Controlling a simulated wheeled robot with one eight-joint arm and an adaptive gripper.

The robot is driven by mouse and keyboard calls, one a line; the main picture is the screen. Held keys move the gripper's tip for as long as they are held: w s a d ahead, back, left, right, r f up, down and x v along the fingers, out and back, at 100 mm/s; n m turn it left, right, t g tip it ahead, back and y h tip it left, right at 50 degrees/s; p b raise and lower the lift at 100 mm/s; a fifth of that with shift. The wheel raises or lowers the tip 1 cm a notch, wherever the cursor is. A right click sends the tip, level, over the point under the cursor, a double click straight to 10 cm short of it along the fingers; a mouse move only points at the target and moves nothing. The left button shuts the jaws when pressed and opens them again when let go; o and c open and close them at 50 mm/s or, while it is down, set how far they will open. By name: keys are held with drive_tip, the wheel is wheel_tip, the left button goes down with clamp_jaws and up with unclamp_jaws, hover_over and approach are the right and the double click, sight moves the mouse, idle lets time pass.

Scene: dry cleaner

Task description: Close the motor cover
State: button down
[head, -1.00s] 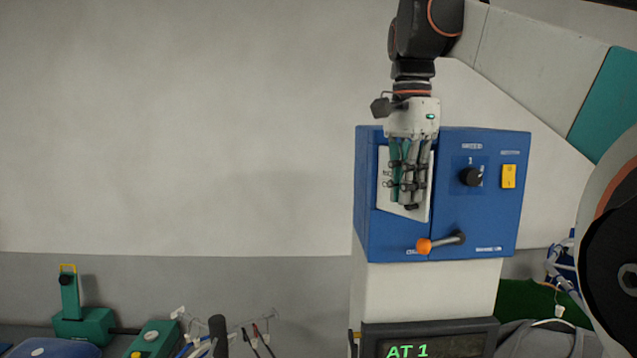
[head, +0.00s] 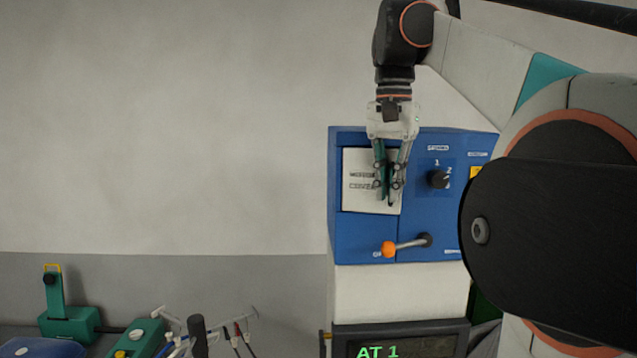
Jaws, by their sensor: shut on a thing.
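The motor cover appears to be the pale labelled panel (head: 360,168) on the left of the blue box front. Its bottom edge slopes slightly, so it seems a little ajar; its hinge is not visible. My gripper (head: 389,198) points down at the panel's right side. Its fingers are shut on the panel near its right edge and hide that edge. The exact contact is hard to see.
The blue control box (head: 365,235) has a black knob (head: 438,179) and a lever with an orange ball (head: 388,249) below the panel. My arm hides the box's right side. Green devices (head: 68,320) stand at lower left; the wall space left is clear.

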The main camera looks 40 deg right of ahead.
drive_tip(key=shift+d+r, duration=0.1)
drive_tip(key=shift+d, duration=0.05)
drive_tip(key=c, duration=1.7)
unclamp_jaws()
drive_tip(key=shift+s+d, duration=0.1)
drive_tip(key=shift+s, duration=0.1)
drive_tip(key=shift+w, duration=0.15)
drive_tip(key=shift+r, duration=0.15)
wheel_tip(320, 180, up, 12)
drive_tip(key=shift+f, duration=0.2)
